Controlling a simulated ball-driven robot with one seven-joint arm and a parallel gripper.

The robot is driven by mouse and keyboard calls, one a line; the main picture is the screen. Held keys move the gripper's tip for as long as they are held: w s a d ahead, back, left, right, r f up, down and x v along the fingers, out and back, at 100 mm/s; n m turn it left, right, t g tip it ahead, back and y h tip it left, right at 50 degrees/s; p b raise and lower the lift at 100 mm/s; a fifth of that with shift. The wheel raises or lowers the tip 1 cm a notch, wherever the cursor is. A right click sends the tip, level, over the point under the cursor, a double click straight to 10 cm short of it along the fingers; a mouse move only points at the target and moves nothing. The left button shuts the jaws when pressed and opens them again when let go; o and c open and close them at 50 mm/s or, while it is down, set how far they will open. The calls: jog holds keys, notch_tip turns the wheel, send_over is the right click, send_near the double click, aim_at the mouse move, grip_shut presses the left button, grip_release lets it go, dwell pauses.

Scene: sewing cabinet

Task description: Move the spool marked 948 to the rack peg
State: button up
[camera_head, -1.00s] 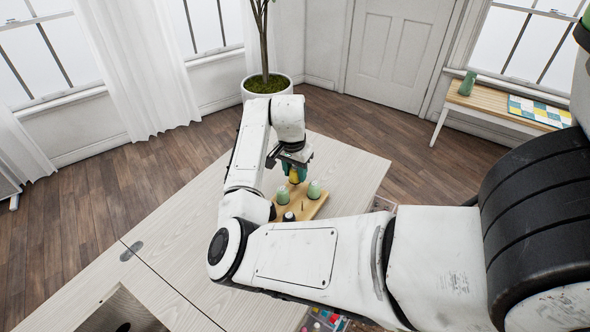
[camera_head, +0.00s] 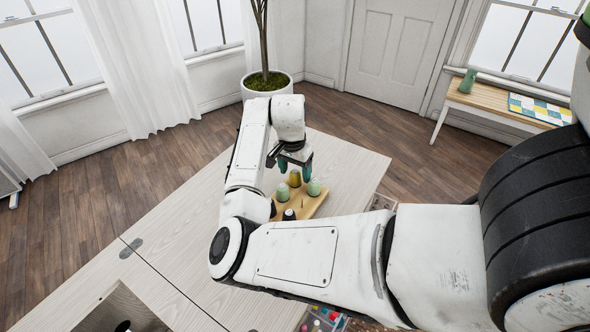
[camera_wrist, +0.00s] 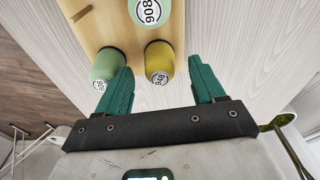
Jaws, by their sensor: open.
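The mustard-yellow spool marked 948 (camera_wrist: 158,65) stands upright at the end of the wooden rack (camera_wrist: 112,30). It also shows in the head view (camera_head: 295,179), at the far end of the rack (camera_head: 312,208). My gripper (camera_wrist: 160,66) is open, its two green fingers apart on either side of the yellow spool in the wrist view, with gaps beside it. In the head view my gripper (camera_head: 295,167) is just above the spool. The spool's base and the peg under it are hidden.
A green spool (camera_wrist: 107,63) stands beside the yellow one, its label hard to read. Another green spool marked 908 (camera_wrist: 150,10) is on the rack. A bare peg (camera_wrist: 81,13) shows near it. The pale tabletop (camera_head: 345,160) around the rack is clear.

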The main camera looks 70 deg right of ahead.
notch_tip(320, 180, up, 11)
jog(key=a, duration=0.1)
jog(key=shift+f, duration=0.15)
dwell(0.3)
jog(key=shift+w+a, duration=0.1)
dwell(0.5)
